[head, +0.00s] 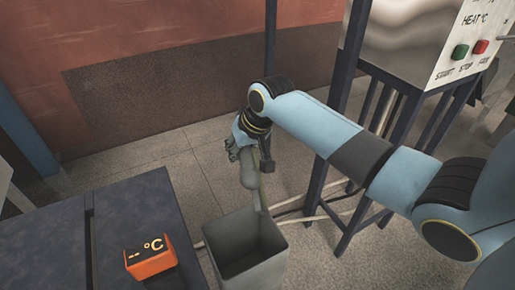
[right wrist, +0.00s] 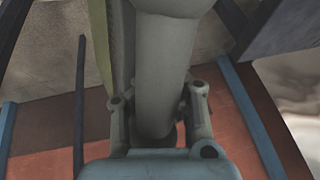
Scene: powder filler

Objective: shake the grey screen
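My right gripper (head: 250,158) hangs from its arm above a grey bin, fingers pointing down. A grey piece (head: 249,175), which I take to be the grey screen, sits between its fingers and hangs towards the bin's back edge. In the right wrist view, its smooth grey round shaft (right wrist: 160,75) runs between the two fingers (right wrist: 160,118), which flank it closely and appear shut on it. The shaft widens at the top of that view. The screen's far end is not clear in either view. My left gripper is out of view.
The open grey bin (head: 272,268) stands on the tiled floor. An orange temperature display (head: 150,258) sits on the dark table (head: 55,225) at left. A metal heater box (head: 420,40) with green and red buttons stands on dark legs at right.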

